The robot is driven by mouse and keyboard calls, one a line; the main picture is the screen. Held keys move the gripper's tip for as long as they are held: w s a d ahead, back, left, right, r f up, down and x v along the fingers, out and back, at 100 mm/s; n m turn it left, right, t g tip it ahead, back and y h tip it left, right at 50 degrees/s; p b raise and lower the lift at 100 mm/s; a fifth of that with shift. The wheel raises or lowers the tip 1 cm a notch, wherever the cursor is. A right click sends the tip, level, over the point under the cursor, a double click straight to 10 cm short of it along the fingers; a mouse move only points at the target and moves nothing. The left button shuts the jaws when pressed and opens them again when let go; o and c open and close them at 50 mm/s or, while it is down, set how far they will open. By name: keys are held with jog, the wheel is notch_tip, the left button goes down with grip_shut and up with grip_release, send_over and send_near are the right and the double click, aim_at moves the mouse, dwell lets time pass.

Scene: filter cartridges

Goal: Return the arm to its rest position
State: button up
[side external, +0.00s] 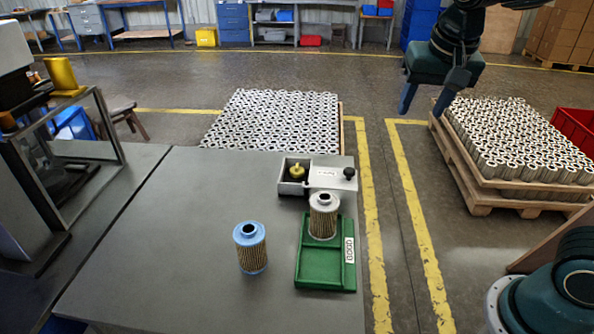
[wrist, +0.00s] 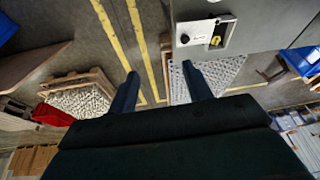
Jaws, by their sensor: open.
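My gripper (side external: 424,101) is high at the upper right of the side external view, over the floor and clear of the table. Its two blue fingers stand apart with nothing between them. They also show in the wrist view (wrist: 161,88). A cartridge with a white-grey cap (side external: 323,217) stands upright in the back part of the green tray (side external: 322,280), which bears a label. A cartridge with blue end caps (side external: 251,248) stands upright on the grey table, left of the tray. Neither cartridge shows in the wrist view.
A grey fixture (side external: 332,176) with a black knob and a yellow fitting stands behind the green tray. The table (side external: 165,250) is bare on its left. Pallets of many cartridges stand behind the table and at the right (side external: 512,200). A metal frame (side external: 110,130) stands at the far left.

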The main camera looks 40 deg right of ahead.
jog(key=s+a+f+n+t+y, duration=0.2)
jog(key=s+n, duration=0.5)
jog(key=s, duration=0.7)
jog(key=shift+s+a+f+n, duration=0.2)
jog(key=shift+a+f+n, duration=0.1)
jog(key=shift+f+n, duration=0.1)
dwell(0.5)
